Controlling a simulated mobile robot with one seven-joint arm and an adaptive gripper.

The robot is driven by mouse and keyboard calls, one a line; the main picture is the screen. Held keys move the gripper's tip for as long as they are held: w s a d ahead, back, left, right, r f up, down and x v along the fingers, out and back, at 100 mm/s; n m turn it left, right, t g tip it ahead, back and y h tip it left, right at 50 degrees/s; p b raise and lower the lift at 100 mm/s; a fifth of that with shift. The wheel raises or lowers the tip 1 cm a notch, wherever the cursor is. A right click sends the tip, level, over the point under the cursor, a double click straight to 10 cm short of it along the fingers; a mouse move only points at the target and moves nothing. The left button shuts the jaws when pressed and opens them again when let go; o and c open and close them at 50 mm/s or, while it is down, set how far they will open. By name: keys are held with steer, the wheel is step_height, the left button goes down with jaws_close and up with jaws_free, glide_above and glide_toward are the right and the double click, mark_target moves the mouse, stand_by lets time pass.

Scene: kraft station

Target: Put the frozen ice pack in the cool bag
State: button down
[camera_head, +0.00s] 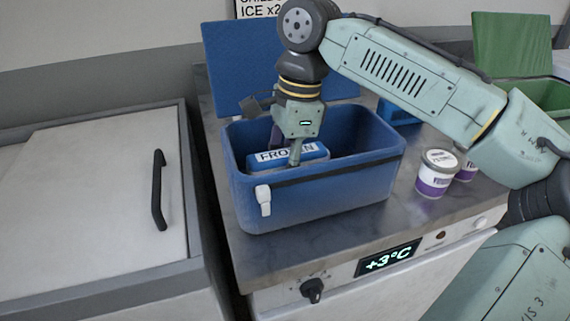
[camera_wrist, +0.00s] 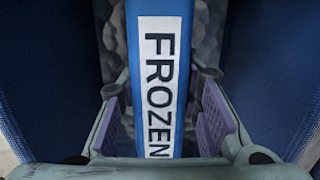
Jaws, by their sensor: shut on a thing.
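The frozen ice pack (camera_head: 315,151) is blue with a white label reading FROZEN. My gripper (camera_head: 285,152) is shut on it and holds it inside the mouth of the blue cool bag (camera_head: 330,205), toward its left side. The bag stands open on the counter, its blue lid raised behind it. In the wrist view the ice pack (camera_wrist: 157,85) lies between the purple finger pads, with dark blue bag walls on both sides. The front wall hides the pack's lower part, so I cannot tell whether it touches the bag's floor.
White and purple tubs (camera_head: 436,174) stand right of the bag. A blue item (camera_head: 398,113) lies behind it, and a green open container (camera_head: 545,95) stands at the far right. A closed white chest with a black handle (camera_head: 159,190) is at left. The counter's front strip (camera_head: 330,240) is clear.

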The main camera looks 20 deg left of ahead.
steer(key=shift+f, duration=0.1)
steer(key=c, duration=1.2)
jaws_free()
steer(key=r, duration=0.4)
steer(key=d+r, duration=0.1)
steer(key=r, duration=0.3)
steer(key=w+r, duration=0.1)
steer(key=r, duration=0.3)
steer(key=shift+d+r+b, duration=0.15)
steer(key=shift+d+b, duration=0.1)
steer(key=shift+b, duration=0.05)
